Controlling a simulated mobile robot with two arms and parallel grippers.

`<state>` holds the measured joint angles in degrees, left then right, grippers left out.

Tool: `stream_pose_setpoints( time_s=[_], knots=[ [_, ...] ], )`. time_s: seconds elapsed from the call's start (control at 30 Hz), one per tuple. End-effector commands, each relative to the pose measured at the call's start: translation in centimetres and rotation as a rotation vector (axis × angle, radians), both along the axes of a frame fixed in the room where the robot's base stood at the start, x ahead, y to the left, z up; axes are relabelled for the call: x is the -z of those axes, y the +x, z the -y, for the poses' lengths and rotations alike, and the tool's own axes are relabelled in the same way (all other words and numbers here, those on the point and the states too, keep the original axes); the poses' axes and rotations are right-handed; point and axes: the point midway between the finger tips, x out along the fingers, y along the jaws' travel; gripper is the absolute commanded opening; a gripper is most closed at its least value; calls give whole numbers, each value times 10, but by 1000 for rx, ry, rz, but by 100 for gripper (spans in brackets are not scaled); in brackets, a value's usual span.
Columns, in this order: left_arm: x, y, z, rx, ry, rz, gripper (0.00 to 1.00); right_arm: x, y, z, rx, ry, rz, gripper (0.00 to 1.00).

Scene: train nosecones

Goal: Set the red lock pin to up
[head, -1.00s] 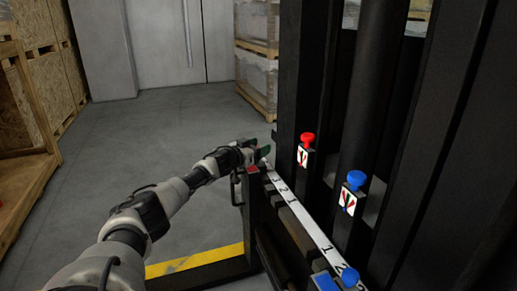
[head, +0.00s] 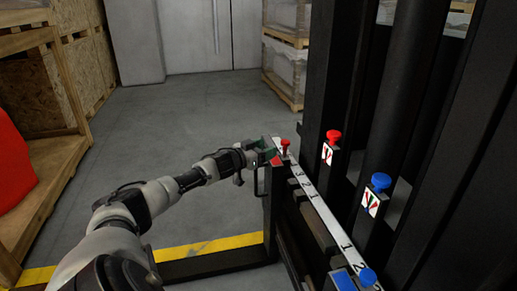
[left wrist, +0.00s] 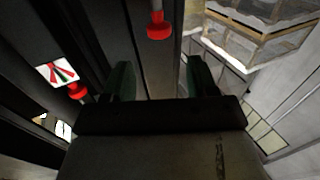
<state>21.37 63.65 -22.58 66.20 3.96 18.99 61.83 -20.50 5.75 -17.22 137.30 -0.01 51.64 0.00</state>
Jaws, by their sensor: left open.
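Two red-headed parts show, and I cannot tell from the frames which is the lock pin. One red pin (head: 285,145) stands at the far end of the numbered rail; in the left wrist view it has a grey stem (left wrist: 158,27). The other is a red knob (head: 333,136) above a white label with red and green marks; it also shows in the left wrist view (left wrist: 77,92). My left gripper (head: 273,150) is open just left of the rail pin, apparently not around it. Its dark green fingers (left wrist: 161,77) have nothing between them. My right gripper is not in view.
A blue knob (head: 381,181) with a similar label and a blue pin (head: 367,277) are nearer. Tall black posts rise on the right. The numbered strip (head: 315,202) runs along the rail. Wooden crates stand at the left and back. Grey floor (head: 190,120) is clear.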

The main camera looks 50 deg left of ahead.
Motion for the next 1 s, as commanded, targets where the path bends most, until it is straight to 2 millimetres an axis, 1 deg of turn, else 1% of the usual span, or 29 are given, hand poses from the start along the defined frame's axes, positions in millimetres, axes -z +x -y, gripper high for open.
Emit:
stream_pose_setpoints(
  time_s=[0.1,0.3,0.67,1.0],
  knots=[
    [1,-12,-1,1,-2,-3,58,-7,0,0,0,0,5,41],
    [0,-23,-2,0,-1,0,58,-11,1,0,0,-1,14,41],
    [0,-25,-2,0,-1,1,58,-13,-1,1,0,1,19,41],
    [0,-25,-2,0,-1,0,58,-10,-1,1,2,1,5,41]
  ],
)
